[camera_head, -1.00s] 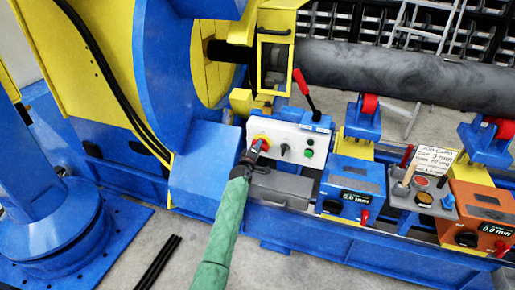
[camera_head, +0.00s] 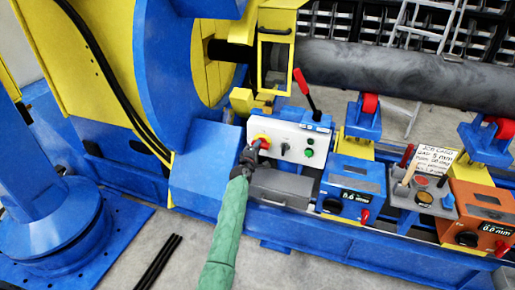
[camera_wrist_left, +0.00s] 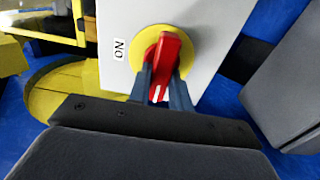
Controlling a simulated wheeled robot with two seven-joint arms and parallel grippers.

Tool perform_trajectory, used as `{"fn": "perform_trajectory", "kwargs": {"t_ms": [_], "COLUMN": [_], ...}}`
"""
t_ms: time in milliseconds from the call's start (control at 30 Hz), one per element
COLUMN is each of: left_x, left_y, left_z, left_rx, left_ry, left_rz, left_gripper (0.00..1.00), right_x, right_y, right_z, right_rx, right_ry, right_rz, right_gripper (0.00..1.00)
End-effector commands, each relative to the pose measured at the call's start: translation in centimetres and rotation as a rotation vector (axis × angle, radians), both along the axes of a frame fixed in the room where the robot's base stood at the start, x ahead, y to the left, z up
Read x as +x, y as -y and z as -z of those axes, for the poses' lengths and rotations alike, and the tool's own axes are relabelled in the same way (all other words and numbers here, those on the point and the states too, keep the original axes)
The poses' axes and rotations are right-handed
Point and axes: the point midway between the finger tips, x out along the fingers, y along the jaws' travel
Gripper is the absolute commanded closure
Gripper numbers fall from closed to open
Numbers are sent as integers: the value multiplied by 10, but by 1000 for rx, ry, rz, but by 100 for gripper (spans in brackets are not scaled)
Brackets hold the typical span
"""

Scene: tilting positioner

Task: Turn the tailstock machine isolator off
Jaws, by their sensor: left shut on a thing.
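The isolator is a red rotary handle (camera_wrist_left: 167,52) on a yellow round plate (camera_wrist_left: 188,50), set on a white control box (camera_head: 300,128). In the left wrist view an "ON" label (camera_wrist_left: 120,49) is beside the yellow plate. My left gripper (camera_wrist_left: 164,80) is shut on the red handle, one finger on each side of it. The handle's white-marked end shows between the fingers. In the head view my left gripper (camera_head: 254,150) reaches the box's left end and partly covers the handle. My right gripper is in neither view.
The box also carries a black selector (camera_head: 286,148), green buttons (camera_head: 309,153) and a red-knobbed lever (camera_head: 302,80) behind it. A grey block (camera_head: 280,188) sits just below. Blue (camera_head: 350,190) and orange (camera_head: 485,215) units stand to the right.

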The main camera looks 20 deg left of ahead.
Motion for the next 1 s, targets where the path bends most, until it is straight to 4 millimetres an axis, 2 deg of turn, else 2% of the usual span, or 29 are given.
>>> {"fn": "perform_trajectory", "kwargs": {"t_ms": [133, 167, 267, 533, 667, 767, 1000], "left_x": [0, 0, 0, 0, -7, -18, -54], "left_y": [-1, -1, 0, 0, 0, 0, -2], "left_z": [1, 1, 1, 0, 2, 2, 2], "left_rx": [-1, -1, 0, 0, 0, -2, -1], "left_ry": [0, 0, 0, 0, -1, 0, 0], "left_rz": [-1, -1, -1, -1, 0, -1, -1], "left_gripper": [100, 78, 58, 58, 58, 58, 58], "right_x": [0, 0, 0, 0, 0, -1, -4], "right_y": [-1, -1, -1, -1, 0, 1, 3], "right_z": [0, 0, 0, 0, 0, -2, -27], "right_rx": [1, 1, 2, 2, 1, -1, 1], "right_ry": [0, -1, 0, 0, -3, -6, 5], "right_rz": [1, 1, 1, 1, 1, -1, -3], "right_gripper": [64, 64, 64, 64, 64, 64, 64]}}
